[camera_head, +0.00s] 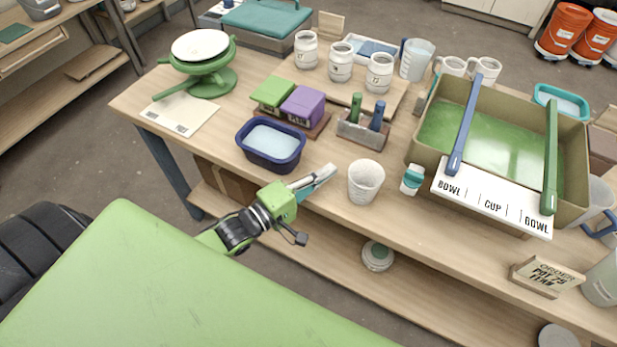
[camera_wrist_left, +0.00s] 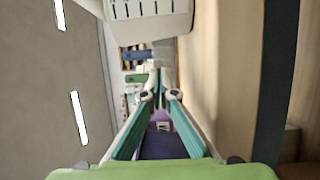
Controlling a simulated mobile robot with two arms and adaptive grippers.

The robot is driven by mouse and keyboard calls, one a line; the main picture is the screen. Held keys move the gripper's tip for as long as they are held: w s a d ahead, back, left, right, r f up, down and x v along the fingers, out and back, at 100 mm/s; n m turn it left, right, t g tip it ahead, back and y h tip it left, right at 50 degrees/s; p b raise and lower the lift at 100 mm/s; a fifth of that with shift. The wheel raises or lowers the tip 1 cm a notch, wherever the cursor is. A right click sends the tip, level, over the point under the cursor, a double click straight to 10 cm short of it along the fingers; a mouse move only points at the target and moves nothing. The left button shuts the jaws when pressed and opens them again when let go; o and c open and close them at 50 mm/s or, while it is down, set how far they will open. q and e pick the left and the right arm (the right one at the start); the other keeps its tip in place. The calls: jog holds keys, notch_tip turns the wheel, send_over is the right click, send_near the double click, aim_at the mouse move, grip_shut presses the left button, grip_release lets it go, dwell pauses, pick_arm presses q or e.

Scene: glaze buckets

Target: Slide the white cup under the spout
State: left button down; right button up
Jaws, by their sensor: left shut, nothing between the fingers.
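My right gripper is out of view.
A navy tub (camera_head: 271,160) of pale liquid stands left of the gripper. Behind the cup is a holder (camera_head: 362,137) with green and blue handles. A label board (camera_head: 492,206) fronts the bin.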

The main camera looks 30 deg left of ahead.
aim_at(364, 185)
pick_arm(q)
jog(key=d, duration=0.1)
jog(key=s+d, duration=0.1)
jog(key=shift+d, duration=0.3)
jog(key=shift+d+p, duration=0.3)
jog(key=shift+d, duration=0.05)
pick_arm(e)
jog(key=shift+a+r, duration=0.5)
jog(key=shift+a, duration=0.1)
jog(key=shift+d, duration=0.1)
pick_arm(q)
jog(key=d, duration=0.3)
jog(key=s+d+p, duration=0.1)
jog(key=d, duration=0.2)
jog(key=d+p, duration=0.1)
jog(key=d, duration=0.2)
jog(key=shift+s+d, duration=0.3)
jog(key=shift+s, duration=0.05)
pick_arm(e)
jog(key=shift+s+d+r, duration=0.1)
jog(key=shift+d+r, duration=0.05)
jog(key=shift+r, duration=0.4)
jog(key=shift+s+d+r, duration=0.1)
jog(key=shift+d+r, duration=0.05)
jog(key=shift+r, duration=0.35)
pick_arm(q)
jog(key=shift+a, duration=0.1)
